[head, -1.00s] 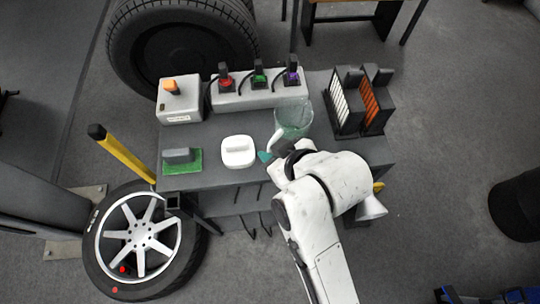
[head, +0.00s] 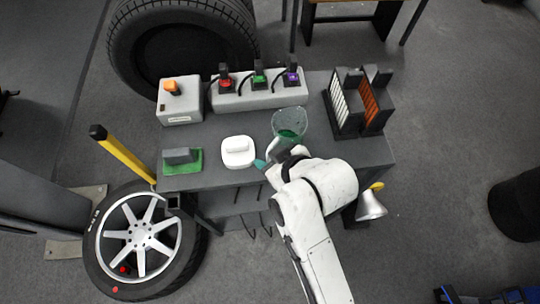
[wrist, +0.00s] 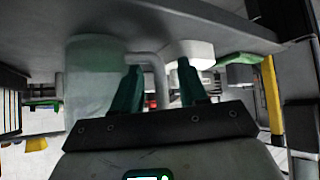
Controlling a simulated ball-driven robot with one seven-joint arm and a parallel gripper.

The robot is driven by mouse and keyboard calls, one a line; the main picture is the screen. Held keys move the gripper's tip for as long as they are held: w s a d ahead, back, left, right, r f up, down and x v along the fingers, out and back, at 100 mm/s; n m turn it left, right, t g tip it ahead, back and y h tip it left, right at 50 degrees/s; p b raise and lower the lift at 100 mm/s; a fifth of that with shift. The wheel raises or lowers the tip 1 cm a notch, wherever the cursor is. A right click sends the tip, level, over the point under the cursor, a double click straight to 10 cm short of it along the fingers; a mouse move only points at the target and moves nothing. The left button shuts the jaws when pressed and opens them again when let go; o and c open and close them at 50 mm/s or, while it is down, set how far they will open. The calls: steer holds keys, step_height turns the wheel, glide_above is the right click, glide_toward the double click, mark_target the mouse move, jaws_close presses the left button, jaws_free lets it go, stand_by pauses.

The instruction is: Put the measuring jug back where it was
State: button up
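The measuring jug (head: 287,118) is clear, with green in its lower part. It stands on the grey bench top, right of the white scale-like block (head: 238,158). In the wrist view, which looks upside down, the jug (wrist: 90,85) fills the left side, its base seeming to meet the bench. Its pale handle (wrist: 161,82) runs between the two green fingers of my gripper (wrist: 158,78), with gaps on both sides. The gripper appears open around the handle. In the head view my gripper (head: 270,160) is partly hidden by my wrist.
A strip with red, green and purple plugs (head: 260,93) lies behind the jug. A dark rack (head: 345,122) with white and orange slats stands to the right. A white box (head: 180,108) and a green-based block (head: 182,160) are left.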

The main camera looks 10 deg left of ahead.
steer(key=shift+r, duration=0.1)
steer(key=v, duration=1.2)
steer(key=shift+d, duration=0.1)
steer(key=s+d+f+m+g+h, duration=0.2)
steer(key=s+d+f+m, duration=0.3)
steer(key=d, duration=0.7)
steer(key=s+d+f+m+g+h, duration=0.3)
steer(key=s+d+f+m+h, duration=0.2)
steer(key=s+d+f, duration=0.5)
steer(key=d, duration=0.3)
steer(key=shift+d+m, duration=0.15)
steer(key=shift+m, duration=0.15)
